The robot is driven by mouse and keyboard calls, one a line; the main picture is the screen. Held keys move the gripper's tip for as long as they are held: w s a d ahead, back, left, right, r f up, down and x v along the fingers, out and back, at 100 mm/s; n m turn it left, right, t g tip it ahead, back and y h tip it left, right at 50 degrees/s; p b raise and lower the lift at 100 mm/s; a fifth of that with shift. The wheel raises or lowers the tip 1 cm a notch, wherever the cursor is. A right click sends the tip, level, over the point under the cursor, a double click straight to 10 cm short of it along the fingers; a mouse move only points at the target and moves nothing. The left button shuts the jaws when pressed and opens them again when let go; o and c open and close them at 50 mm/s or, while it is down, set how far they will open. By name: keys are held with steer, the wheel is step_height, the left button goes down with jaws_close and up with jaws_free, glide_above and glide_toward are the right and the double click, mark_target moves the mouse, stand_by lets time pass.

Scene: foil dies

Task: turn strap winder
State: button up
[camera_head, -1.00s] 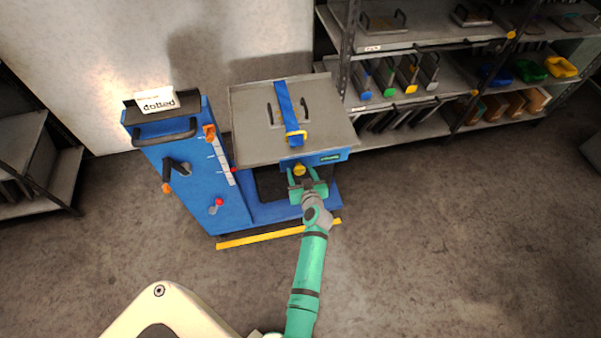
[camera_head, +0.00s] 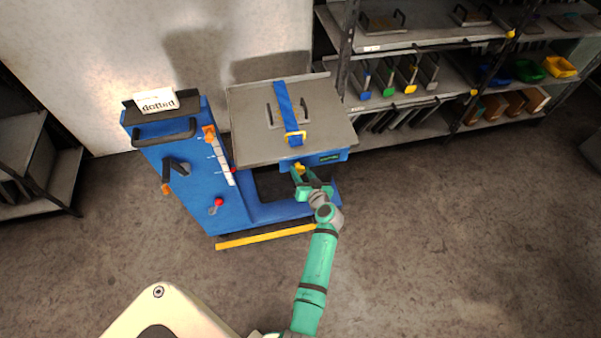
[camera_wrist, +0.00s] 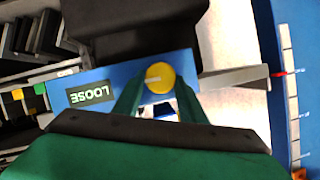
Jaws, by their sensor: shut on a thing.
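The strap winder is a round yellow knob (camera_wrist: 160,77) on the front edge of the blue cart's tray; it also shows in the head view (camera_head: 299,168). My green gripper (camera_head: 301,174) reaches it from the front and is shut on it. In the wrist view the fingers (camera_wrist: 157,98) sit on both sides of the knob. A small display (camera_wrist: 91,93) beside the knob reads LOOSE, upside down in that view.
The blue cart (camera_head: 200,185) has a push handle, a crank, a red-knobbed lever and a card reading "dotted" (camera_head: 156,100). A shelf (camera_head: 400,100) with dies and coloured bins stands at the right. The floor in front is open.

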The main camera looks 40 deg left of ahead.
steer(key=m, duration=0.1)
steer(key=m+g+y, duration=0.1)
steer(key=m, duration=0.1)
steer(key=shift+w+d+f+y, duration=0.15)
steer(key=shift+y, duration=0.15)
steer(key=shift+f+m+g+y, duration=0.15)
steer(key=shift+m+g+y, duration=0.35)
steer(key=shift+m, duration=0.7)
steer(key=o, duration=1)
steer(key=shift+d, duration=0.15)
steer(key=v, duration=1)
steer(key=shift+d+f, duration=0.1)
steer(key=shift+d, duration=0.2)
